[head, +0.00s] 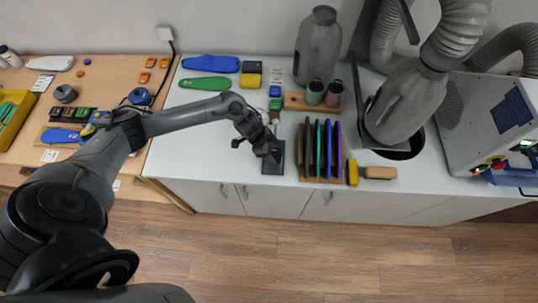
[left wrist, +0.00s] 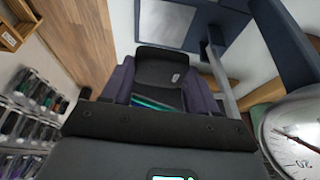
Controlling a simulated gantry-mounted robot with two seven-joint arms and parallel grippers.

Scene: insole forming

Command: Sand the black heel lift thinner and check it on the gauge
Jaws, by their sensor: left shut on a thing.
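My left gripper (head: 270,152) reaches over a dark blue stand (head: 280,166) at the front of the white counter. In the left wrist view its purple fingers (left wrist: 160,90) are closed on the sides of a black piece with a small white label, the black heel lift (left wrist: 158,65). The gauge's round dial (left wrist: 296,136) is close on the right in that view, with a grey post (left wrist: 221,78) beside the piece. In the head view the gripper hides the lift. I cannot tell whether the lift touches the gauge. My right gripper is not in view.
A rack of coloured insoles (head: 320,150) stands just right of the gripper, with a yellow block (head: 352,172) and a tan block (head: 380,172) beside it. Blue (head: 211,64) and green insoles (head: 206,83) lie behind. A grey machine (head: 490,115) fills the right. Counter left of the stand is clear.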

